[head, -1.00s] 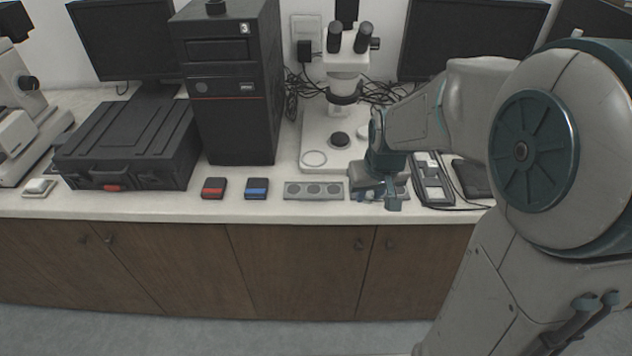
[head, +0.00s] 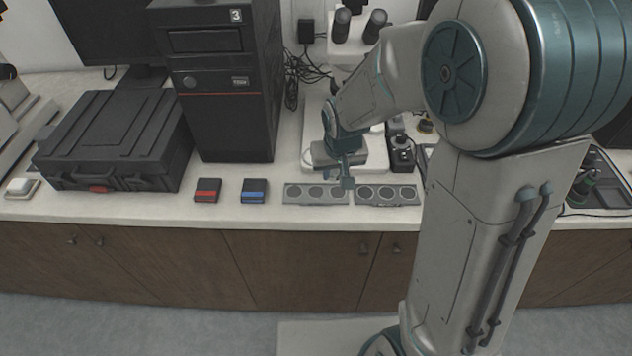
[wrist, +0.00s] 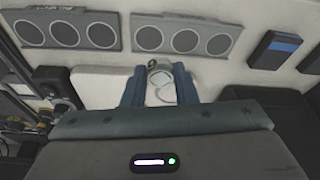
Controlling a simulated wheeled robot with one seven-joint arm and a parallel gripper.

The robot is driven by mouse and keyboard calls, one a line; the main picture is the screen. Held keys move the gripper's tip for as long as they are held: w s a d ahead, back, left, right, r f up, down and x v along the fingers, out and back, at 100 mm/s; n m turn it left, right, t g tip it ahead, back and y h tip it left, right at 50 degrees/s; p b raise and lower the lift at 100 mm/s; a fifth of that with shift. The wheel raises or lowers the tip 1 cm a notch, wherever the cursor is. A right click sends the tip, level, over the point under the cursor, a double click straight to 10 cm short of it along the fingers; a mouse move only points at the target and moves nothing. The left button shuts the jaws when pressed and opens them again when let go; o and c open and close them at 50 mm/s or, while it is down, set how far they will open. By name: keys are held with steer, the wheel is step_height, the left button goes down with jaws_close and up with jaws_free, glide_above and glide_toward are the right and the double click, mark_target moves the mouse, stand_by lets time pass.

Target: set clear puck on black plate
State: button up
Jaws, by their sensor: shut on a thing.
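My gripper (head: 347,172) is over the back edge of the grey trays, in front of the microscope. In the wrist view its two blue fingers (wrist: 159,84) are shut on the small clear puck (wrist: 159,70), which sits between the fingertips. The puck is too small to make out in the head view. Below the fingers lies the white microscope base (wrist: 100,82). The black plate is hidden behind my arm in the head view and cannot be made out in the wrist view.
Two grey trays with round wells, a left one (head: 300,194) and a right one (head: 401,195), lie along the counter front. A red-striped box (head: 207,190) and a blue-striped box (head: 254,191) are to the left. A black computer tower (head: 222,110) stands behind them. Small black devices (head: 401,150) stand right of the base.

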glide_above(316, 191)
steer(key=s, duration=0.1)
step_height(316, 191, down, 2)
steer(key=shift+f, duration=0.25)
steer(key=shift+f+p, duration=0.45)
steer(key=shift+f, duration=1.5)
steer(key=shift+f, duration=0.2)
steer(key=o, duration=1)
steer(key=shift+r, duration=0.1)
